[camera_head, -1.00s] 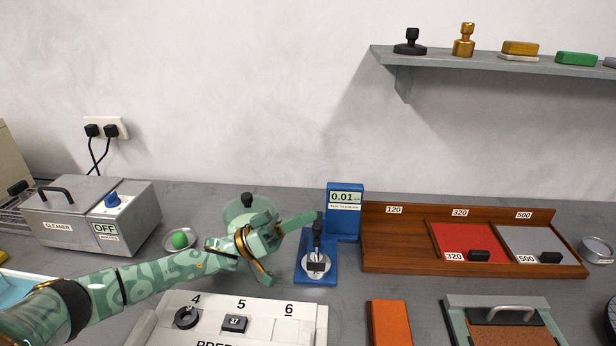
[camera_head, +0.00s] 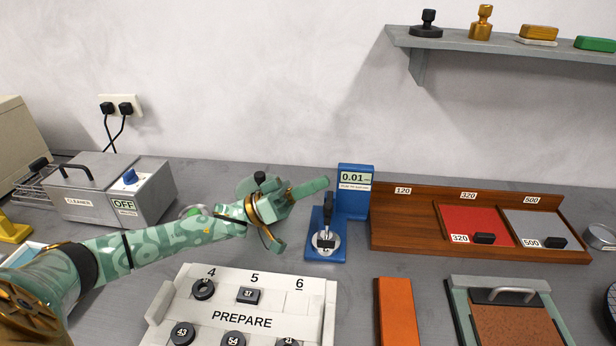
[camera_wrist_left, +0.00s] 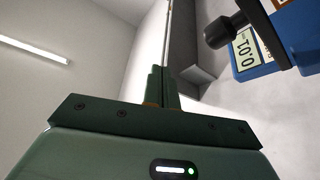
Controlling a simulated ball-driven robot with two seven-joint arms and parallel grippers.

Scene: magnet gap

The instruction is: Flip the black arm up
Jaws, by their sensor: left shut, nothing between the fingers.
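The blue gauge stand (camera_head: 322,256) is on the bench, with a display reading 0.01 (camera_head: 356,178). Its black arm (camera_head: 328,212) stands roughly upright above a round silver plate (camera_head: 324,240) with a small black piece on it. In the left wrist view the arm's black knob (camera_wrist_left: 222,32) shows close by, to the right of my fingers. My left gripper (camera_head: 324,184) is shut and empty, its fingertips just above the arm's top in the head view. I cannot tell whether they touch; in the wrist view they look apart. My right gripper is not in view.
A wooden rack (camera_head: 405,235) with red and grey pads stands right of the gauge. The white PREPARE tray (camera_head: 255,312) with several dark pieces is in front. The cleaner box (camera_head: 95,205) is at left. A grey shelf (camera_head: 460,46) hangs on the wall.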

